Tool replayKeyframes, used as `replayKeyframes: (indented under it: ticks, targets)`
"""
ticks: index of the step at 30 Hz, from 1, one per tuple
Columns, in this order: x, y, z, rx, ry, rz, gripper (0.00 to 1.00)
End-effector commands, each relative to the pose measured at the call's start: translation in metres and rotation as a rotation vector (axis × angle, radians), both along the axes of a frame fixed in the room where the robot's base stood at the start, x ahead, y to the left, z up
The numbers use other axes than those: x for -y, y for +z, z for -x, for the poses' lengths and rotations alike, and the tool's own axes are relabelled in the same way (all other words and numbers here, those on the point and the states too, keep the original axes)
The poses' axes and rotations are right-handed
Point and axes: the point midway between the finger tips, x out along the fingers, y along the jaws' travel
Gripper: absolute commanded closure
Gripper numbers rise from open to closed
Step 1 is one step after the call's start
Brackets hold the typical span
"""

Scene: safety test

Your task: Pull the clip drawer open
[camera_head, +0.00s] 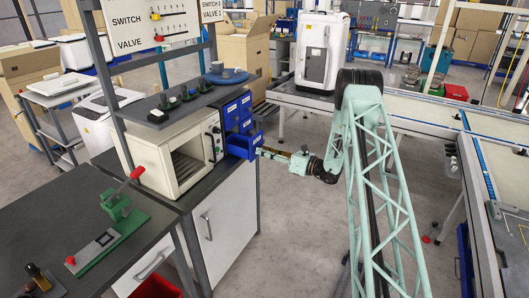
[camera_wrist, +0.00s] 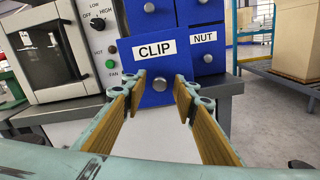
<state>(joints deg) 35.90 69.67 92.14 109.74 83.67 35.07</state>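The clip drawer (camera_wrist: 158,64) is blue, with a white CLIP label and a round grey knob (camera_wrist: 159,84). In the wrist view its front stands forward of the drawers around it. In the head view the drawer (camera_head: 244,145) juts out of the blue drawer cabinet (camera_head: 236,113), so it is partly open. My gripper (camera_wrist: 160,85) is open, with its two tan-padded fingers apart on either side of the knob and visible gaps between. Whether the fingertips reach past the knob is hard to tell. In the head view my gripper (camera_head: 263,152) is at the drawer's front.
The NUT drawer (camera_wrist: 207,48) is beside the clip drawer at the right. A small white oven (camera_head: 177,155) stands left of the cabinet on the dark bench. A shelf with dark items (camera_head: 193,100) is above it. The floor right of the bench is clear.

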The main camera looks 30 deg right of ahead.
Motion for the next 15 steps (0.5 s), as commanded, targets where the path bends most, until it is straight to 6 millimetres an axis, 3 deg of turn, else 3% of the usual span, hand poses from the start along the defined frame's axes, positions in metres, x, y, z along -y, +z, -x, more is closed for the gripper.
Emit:
replayKeyframes:
  ticks: [8, 15]
  targets:
    - [0.003, 0.0, 0.004, -0.001, -0.001, -0.001, 0.73]
    - [0.014, 0.0, 0.021, -0.001, -0.002, 0.0, 0.73]
